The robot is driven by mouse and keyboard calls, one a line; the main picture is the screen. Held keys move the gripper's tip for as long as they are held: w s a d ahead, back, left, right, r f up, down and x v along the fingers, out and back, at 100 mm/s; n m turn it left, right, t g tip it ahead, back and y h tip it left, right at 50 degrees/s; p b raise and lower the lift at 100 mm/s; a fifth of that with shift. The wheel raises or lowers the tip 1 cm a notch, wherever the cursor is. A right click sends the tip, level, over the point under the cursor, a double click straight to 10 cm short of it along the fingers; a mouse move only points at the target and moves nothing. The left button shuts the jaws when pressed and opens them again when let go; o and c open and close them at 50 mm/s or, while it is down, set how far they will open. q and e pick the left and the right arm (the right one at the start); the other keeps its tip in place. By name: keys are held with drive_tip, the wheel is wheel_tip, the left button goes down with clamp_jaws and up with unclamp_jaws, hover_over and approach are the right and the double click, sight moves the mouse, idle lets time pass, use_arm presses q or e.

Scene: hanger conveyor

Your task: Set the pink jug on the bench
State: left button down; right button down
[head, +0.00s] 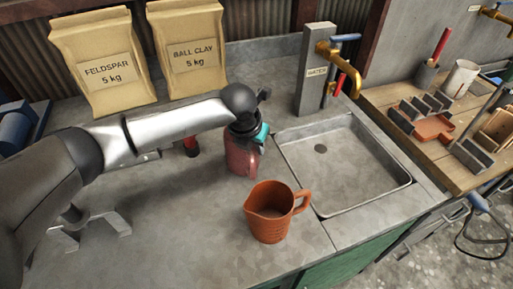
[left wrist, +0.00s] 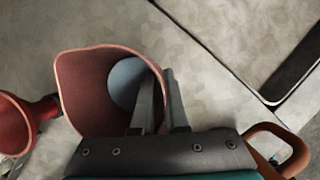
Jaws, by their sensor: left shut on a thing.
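The pink jug (head: 240,158) is a dull pinkish-red vessel near the left edge of the sink. My left gripper (head: 250,132) is above it in the head view, at its rim. In the left wrist view the jug's open mouth (left wrist: 85,90) shows, with a round blue-grey patch inside. My left gripper (left wrist: 163,105) is shut on the jug's wall, one finger inside and one outside. I cannot tell whether the jug's base touches the bench (head: 170,220). My right gripper is not in view.
An orange jug (head: 268,215) stands close in front, its handle toward the sink (head: 345,165). A small red object (head: 191,147) is left of the pink jug. Clay bags (head: 105,65) and a water tap post (head: 315,70) stand behind. Bench to the front left is largely clear.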

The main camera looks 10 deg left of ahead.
use_arm(q)
drive_tip(key=c, duration=0.9)
unclamp_jaws()
drive_tip(key=shift+f, duration=0.1)
drive_tip(key=p+v, duration=0.2)
drive_tip(key=v, duration=1)
drive_tip(key=shift+p, duration=0.4)
